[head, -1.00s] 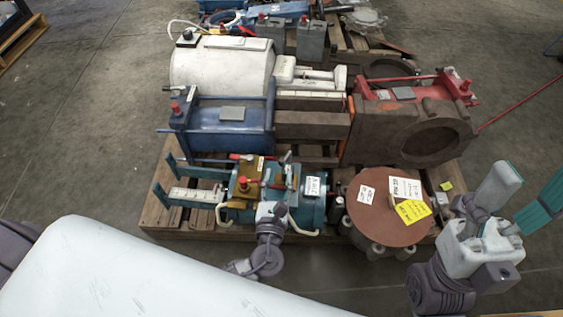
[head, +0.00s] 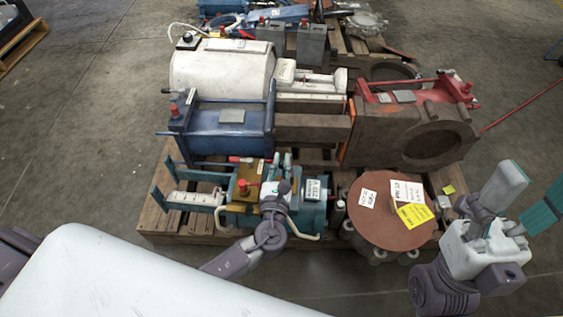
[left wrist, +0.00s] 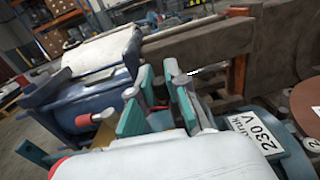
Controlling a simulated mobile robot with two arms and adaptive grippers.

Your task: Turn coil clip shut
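The teal coil unit (head: 313,210) lies at the front of the pallet, with an ochre block and a red knob (head: 242,186) on its left part. It also shows in the left wrist view with a 230 V label (left wrist: 255,130). I cannot pick out the clip for certain; part of the unit is hidden behind my left gripper. My left gripper (head: 282,158) is over the unit's middle. In the left wrist view its two fingers (left wrist: 160,90) stand apart, with no held thing clearly visible. My right gripper (head: 522,200) is open and empty, right of the pallet.
A blue machine (head: 225,130), a white drum (head: 222,68) and a rusty red-topped block (head: 405,135) stand behind the unit. A round brown disc (head: 380,232) with labels is to its right.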

